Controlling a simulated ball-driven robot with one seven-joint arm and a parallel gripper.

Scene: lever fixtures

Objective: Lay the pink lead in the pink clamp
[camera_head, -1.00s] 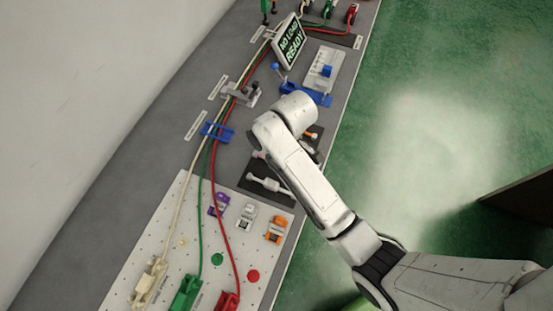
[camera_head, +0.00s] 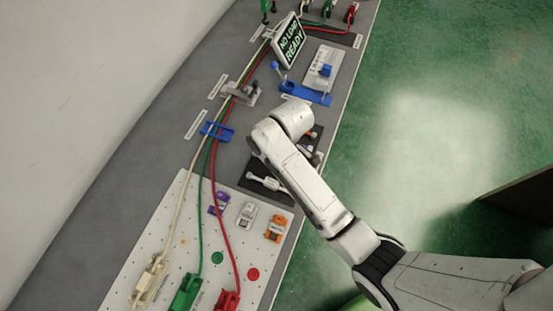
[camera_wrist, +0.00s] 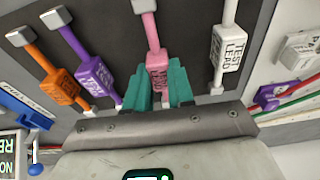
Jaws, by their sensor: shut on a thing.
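In the head view my arm hides the gripper and the pink lead. I see no pink clamp in either view. Purple (camera_head: 219,203), white (camera_head: 246,215) and orange (camera_head: 275,228) clamps stand on the pegboard (camera_head: 180,215) in the head view.
On the mat, orange (camera_wrist: 60,84) and purple (camera_wrist: 95,76) leads lie left of the pink one, and a white lead (camera_wrist: 226,46) lies right. Red, green and cream cables run along the bench. A "NO LOAD READY" sign (camera_head: 287,40) stands farther back.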

